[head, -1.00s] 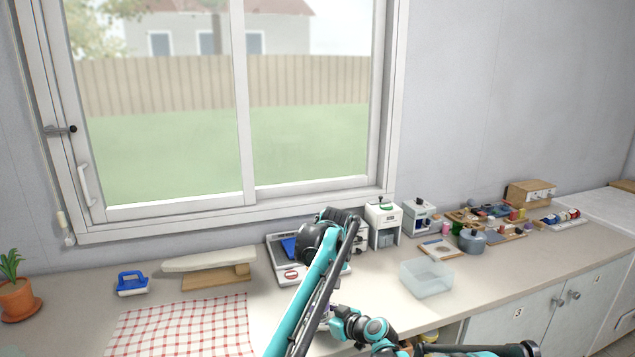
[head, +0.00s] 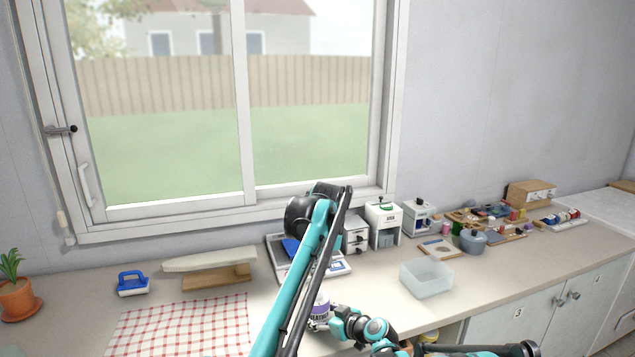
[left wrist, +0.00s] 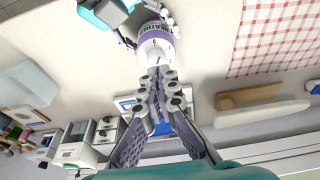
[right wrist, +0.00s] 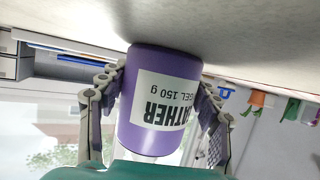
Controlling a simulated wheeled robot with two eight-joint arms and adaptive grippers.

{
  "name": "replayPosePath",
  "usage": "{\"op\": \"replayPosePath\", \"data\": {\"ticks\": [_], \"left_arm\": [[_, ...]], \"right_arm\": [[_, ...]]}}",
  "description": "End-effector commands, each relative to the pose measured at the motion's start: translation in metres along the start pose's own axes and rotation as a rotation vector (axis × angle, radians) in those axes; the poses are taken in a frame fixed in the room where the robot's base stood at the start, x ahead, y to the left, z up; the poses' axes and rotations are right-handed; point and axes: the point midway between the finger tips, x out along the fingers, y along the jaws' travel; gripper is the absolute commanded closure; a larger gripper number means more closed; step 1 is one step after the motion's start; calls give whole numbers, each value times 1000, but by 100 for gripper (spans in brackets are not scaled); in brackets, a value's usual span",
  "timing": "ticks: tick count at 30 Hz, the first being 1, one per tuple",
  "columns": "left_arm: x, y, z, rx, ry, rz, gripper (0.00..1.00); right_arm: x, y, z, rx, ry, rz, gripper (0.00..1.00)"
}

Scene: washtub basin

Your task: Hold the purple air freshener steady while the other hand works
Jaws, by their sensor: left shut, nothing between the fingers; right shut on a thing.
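The purple air freshener (right wrist: 155,115) is a can with a white label reading "ATHER" and "GEL 150 g". It stands on the counter, and its top shows in the head view (head: 321,303). My right gripper (right wrist: 160,95) is shut on it, one finger on each side. In the left wrist view the can's white top (left wrist: 155,40) lies just beyond the fingertips of my left gripper (left wrist: 156,74). The left fingers are together and empty, above the can. Whether they touch it is unclear. In the head view my left arm hides the left gripper.
A kitchen scale (head: 335,266) is partly behind my left arm. A clear bin (head: 426,278) stands to the right. A checked cloth (head: 180,328), a blue-handled brush (head: 132,284) and wooden boards (head: 216,277) lie left. Small white cabinets (head: 383,225) stand behind.

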Motion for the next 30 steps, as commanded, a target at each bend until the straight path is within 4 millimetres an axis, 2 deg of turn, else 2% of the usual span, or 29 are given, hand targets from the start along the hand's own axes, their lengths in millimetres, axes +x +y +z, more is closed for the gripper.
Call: {"op": "replayPosePath", "data": {"ticks": [18, 30], "left_arm": [[62, 2, 16, 2, 0, 1, 100], [67, 2, 18, 2, 0, 1, 100]], "right_arm": [[0, 0, 0, 0, 0, 0, 74], [0, 0, 0, 0, 0, 0, 74]]}}
